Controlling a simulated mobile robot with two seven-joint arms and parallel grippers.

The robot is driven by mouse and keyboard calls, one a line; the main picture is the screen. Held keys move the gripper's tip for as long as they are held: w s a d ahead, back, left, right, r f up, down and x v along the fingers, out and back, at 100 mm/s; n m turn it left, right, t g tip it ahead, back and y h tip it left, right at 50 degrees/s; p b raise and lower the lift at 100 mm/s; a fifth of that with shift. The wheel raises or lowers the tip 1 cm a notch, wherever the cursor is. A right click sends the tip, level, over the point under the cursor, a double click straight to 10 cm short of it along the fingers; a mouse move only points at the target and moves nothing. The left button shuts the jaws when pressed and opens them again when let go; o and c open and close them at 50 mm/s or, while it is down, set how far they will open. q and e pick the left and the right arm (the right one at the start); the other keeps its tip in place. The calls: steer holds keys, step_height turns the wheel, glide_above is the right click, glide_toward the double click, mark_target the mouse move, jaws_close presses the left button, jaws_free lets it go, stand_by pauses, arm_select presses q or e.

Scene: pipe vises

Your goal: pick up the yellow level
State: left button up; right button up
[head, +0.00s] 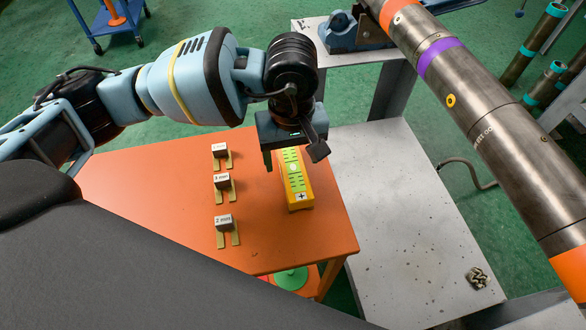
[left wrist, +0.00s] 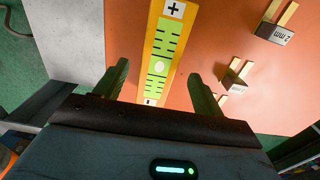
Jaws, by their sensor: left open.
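The yellow level (head: 298,187) lies on the orange table, with a green vial strip, black marks and a plus sign at its near end. It also shows in the left wrist view (left wrist: 164,50), running between the two fingers. My left gripper (head: 293,160) is above the level's far end, its fingers pointing down. In the left wrist view, my left gripper (left wrist: 160,85) is open, with one finger on each side of the level. The fingers show gaps to the level, and it is not gripped. The far end is partly hidden by the gripper. My right gripper is not in view.
Several small grey blocks with brass prongs (head: 222,183) stand on the orange table (head: 150,195) left of the level. A grey metal bench (head: 400,230) is on the right, with a large steel pipe (head: 470,110) above it. A blue vise (head: 345,32) stands behind.

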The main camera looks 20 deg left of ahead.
mark_target(293, 167)
arm_select(q)
step_height(293, 167, down, 4)
steer(key=shift+s+d, duration=0.1)
steer(key=shift+d, duration=0.05)
steer(key=shift+c, duration=0.3)
steer(key=c, duration=1.3)
steer(key=shift+r, duration=0.1)
steer(key=shift+r, duration=0.45)
step_height(293, 167, up, 2)
steer(key=shift+r, duration=0.2)
steer(key=s+a, duration=0.2)
steer(key=a, duration=0.2)
steer(key=s+a+r+b, duration=0.1)
steer(key=s+a, duration=0.2)
steer(key=a, duration=0.1)
steer(key=s+a+b, duration=0.1)
steer(key=s+a, duration=0.2)
steer(key=a, duration=0.1)
steer(key=shift+s+r, duration=0.2)
steer(key=shift+s+a+r, duration=0.1)
steer(key=shift+s+a, duration=0.3)
steer(key=shift+a, duration=0.15)
